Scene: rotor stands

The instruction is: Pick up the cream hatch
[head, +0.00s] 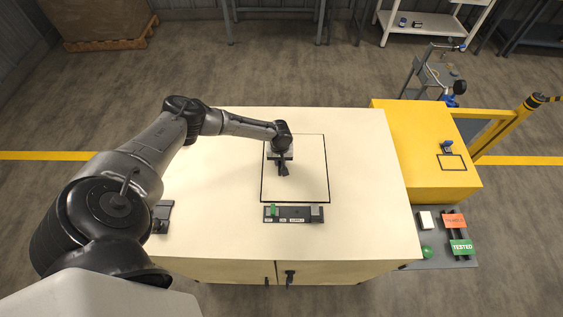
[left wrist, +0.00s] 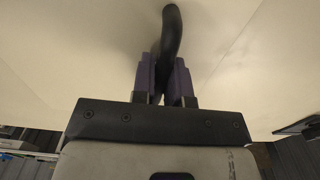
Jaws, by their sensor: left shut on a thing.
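The cream hatch (head: 309,171) is a flat square panel with a dark outline in the top of the cream cabinet (head: 365,170). In the left wrist view the gripper (left wrist: 163,85) is shut on a dark curved handle (left wrist: 172,35) that stands on the cream surface. The handle's far end and the gripper's lower fingertips are partly hidden. I cannot tell whether the hatch is raised from its frame. My right gripper is not in view.
A dark fixture with a green part (head: 293,214) lies along the hatch's front edge. A dark grey item (head: 162,216) sits at the cabinet's left. A yellow cabinet (head: 420,150) adjoins at the right, with a tray bearing red and green labels (head: 435,262) in front of it.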

